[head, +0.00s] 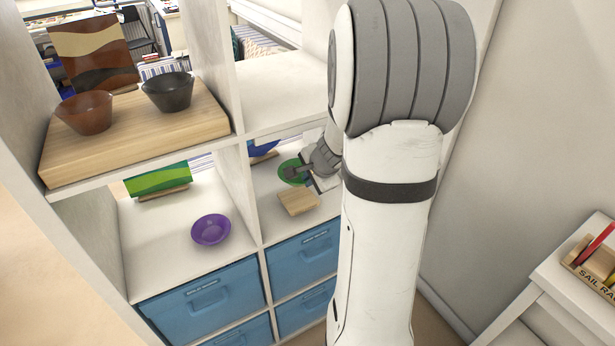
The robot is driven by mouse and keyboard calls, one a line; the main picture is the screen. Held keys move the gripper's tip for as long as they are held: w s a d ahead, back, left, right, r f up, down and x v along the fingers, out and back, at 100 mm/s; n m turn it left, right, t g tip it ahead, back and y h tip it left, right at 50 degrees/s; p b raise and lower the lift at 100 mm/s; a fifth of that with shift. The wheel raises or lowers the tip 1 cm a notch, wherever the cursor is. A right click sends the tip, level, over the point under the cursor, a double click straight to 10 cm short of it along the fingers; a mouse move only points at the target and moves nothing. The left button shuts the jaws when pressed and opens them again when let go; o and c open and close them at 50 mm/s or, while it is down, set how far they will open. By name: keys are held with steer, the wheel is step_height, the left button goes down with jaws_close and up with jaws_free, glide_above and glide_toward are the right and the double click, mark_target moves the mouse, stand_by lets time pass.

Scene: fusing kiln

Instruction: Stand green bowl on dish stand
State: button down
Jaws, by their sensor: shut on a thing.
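The green bowl (287,177) is in the right-hand cubby of the lower shelf row. It is tilted, with its round face towards the camera. My gripper (293,171) is shut on it at the rim, and the arm reaches in from the right. A small light wooden piece (298,202), which looks like the dish stand, lies on the cubby floor just in front of and below the bowl. The bowl appears held above and behind it, apart from it. The gripper hides part of the bowl, and the fingertips are small in this view.
A blue dish (262,150) is behind the bowl, partly hidden by the divider. The left cubby holds a purple bowl (211,230) and a green panel (158,179). Brown (85,113) and black (168,92) bowls sit on a wooden board (135,138) above. Blue bins (205,300) are below.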

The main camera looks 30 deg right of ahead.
steer(key=shift+a+r, duration=0.1)
steer(key=shift+a, duration=0.05)
steer(key=shift+m, duration=0.3)
step_height(320, 180, down, 6)
steer(key=b, duration=0.5)
steer(key=shift+b, duration=0.3)
steer(key=shift+s+f+b, duration=0.15)
steer(key=shift+f+b, duration=0.55)
steer(key=shift+b, duration=0.1)
stand_by(0.7)
steer(key=c, duration=1.5)
jaws_free()
steer(key=shift+r, duration=0.1)
steer(key=w+r+p+v, duration=0.1)
steer(key=p+v, duration=0.4)
steer(key=v, duration=0.5)
steer(key=shift+w, duration=0.2)
